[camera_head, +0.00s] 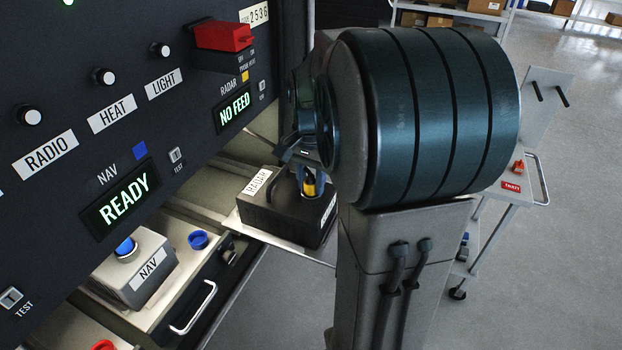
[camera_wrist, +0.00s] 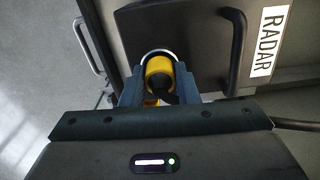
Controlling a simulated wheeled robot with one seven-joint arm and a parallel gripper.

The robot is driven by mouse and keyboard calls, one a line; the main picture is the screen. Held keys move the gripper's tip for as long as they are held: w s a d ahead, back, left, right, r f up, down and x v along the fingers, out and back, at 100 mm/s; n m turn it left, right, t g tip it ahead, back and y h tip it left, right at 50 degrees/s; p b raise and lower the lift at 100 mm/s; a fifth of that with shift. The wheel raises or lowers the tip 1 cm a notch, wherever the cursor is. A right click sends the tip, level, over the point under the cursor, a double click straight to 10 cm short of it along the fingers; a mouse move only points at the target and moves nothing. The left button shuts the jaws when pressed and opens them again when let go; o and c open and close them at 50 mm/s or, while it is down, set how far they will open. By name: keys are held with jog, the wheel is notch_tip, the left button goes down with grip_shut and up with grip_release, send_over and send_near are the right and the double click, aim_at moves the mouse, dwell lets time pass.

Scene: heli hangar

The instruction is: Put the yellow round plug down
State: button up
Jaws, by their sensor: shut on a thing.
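The yellow round plug (camera_head: 309,187) is between the fingers of my gripper (camera_head: 312,181), over the dark RADAR box (camera_head: 270,212). In the wrist view the yellow plug (camera_wrist: 158,72) sits between the two blue-grey fingers of my gripper (camera_wrist: 158,92), which is shut on it. A pale ring shows just behind the plug, at the edge of the RADAR box (camera_wrist: 190,40). I cannot tell whether the plug touches the box or is in a socket there. My arm hides part of the box in the head view.
A NAV box (camera_head: 135,270) and a blue cap (camera_head: 198,240) sit on a lower drawer. A trolley (camera_head: 505,190) stands right.

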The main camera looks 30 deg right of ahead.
aim_at(311, 175)
jog(key=o, duration=1)
jog(key=shift+f, duration=0.1)
notch_tip(311, 175, up, 12)
jog(key=s+a+f+n+t, duration=0.1)
jog(key=s+a+f+n, duration=0.2)
jog(key=s+a+n, duration=0.1)
jog(key=s+a+f+n+t, duration=0.1)
jog(key=s+a+f+n, duration=0.2)
jog(key=s+a+f, duration=0.1)
jog(key=s+a+f+n+t, duration=0.1)
jog(key=s+a+f+n, duration=0.2)
jog(key=s+a+n, duration=0.1)
jog(key=shift+s+f+n+t, duration=0.3)
jog(key=shift+s+f, duration=0.05)
